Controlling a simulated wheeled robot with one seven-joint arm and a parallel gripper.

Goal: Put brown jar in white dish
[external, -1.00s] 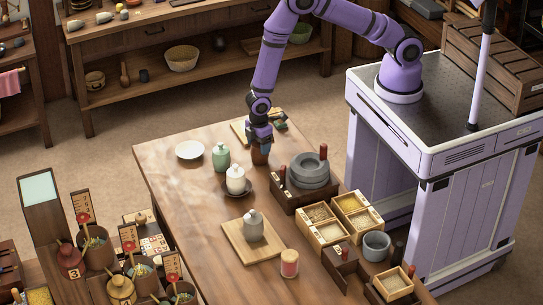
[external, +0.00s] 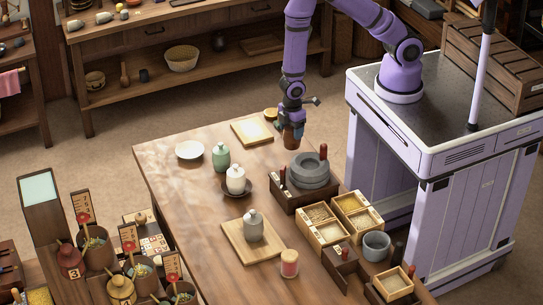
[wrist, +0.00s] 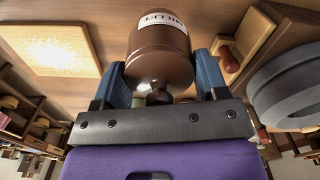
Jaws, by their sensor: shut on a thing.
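My gripper (external: 292,128) is shut on the brown jar (external: 291,138) and holds it up near the back right edge of the table. In the wrist view the glossy brown jar (wrist: 160,60), with a white label, sits between the blue fingers of my gripper (wrist: 163,75). The white dish (external: 190,150) lies at the far left of the table, apart from the jar. It looks empty and is not seen in the wrist view.
A green jar (external: 221,157) stands just right of the dish. A white lidded jar (external: 236,179) stands on a dark saucer nearby. A grey stone quern (external: 309,171) is close in front of my gripper. A pale board (external: 252,130) lies at the back edge.

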